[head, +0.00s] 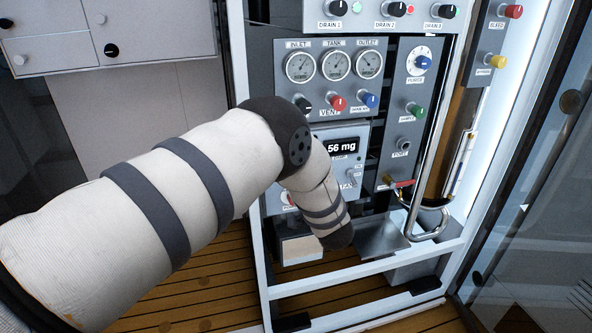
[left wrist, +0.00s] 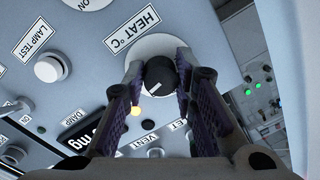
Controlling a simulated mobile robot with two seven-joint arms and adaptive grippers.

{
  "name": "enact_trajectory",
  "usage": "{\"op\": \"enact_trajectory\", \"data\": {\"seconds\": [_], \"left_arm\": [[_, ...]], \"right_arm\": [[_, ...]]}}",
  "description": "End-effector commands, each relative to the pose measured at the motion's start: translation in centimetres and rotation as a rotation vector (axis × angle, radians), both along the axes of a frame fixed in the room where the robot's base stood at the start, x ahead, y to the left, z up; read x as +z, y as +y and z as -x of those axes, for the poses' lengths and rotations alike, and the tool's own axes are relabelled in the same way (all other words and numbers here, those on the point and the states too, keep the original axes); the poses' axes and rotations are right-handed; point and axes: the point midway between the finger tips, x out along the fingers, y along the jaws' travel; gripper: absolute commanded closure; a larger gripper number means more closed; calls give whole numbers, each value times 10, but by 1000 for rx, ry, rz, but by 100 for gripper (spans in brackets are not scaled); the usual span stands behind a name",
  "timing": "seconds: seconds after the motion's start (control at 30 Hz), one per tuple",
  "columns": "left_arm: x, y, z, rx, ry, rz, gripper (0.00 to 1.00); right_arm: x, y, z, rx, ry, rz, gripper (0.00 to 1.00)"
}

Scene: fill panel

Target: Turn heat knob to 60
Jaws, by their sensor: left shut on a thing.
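The heat knob (left wrist: 158,74) is a black round knob with a white mark. It sits on a pale round dial (left wrist: 168,44) beside the "HEAT °C" label (left wrist: 132,28) in the left wrist view. My left gripper (left wrist: 159,77) has one finger on each side of the knob and is shut on it. The fingers cover much of the dial, and its numbers cannot be read, so I cannot tell the setting. In the head view my left arm reaches across the panel; the heat knob and left gripper are hidden there. My right gripper is not in view.
A "LAMP TEST" button (left wrist: 47,68) and a small lit lamp (left wrist: 136,111) are near the gripper. In the head view, a display (head: 341,147) reads "56 mg", below several gauges and coloured knobs. A bent metal pipe (head: 428,222) stands out at the right.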

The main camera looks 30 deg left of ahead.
Motion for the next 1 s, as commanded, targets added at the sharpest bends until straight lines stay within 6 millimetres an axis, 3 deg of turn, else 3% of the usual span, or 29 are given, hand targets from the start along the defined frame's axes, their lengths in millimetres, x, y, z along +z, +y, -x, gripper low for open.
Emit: {"op": "enact_trajectory", "data": {"seconds": [0.4, 0.97, 1.0], "left_arm": [[0, 0, 0, -1, 136, -116, 100], [0, 0, 0, 0, 158, -134, 100], [0, 0, 0, -1, 158, -133, 70]], "right_arm": [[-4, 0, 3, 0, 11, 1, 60], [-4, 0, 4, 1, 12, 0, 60], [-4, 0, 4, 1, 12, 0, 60]]}}
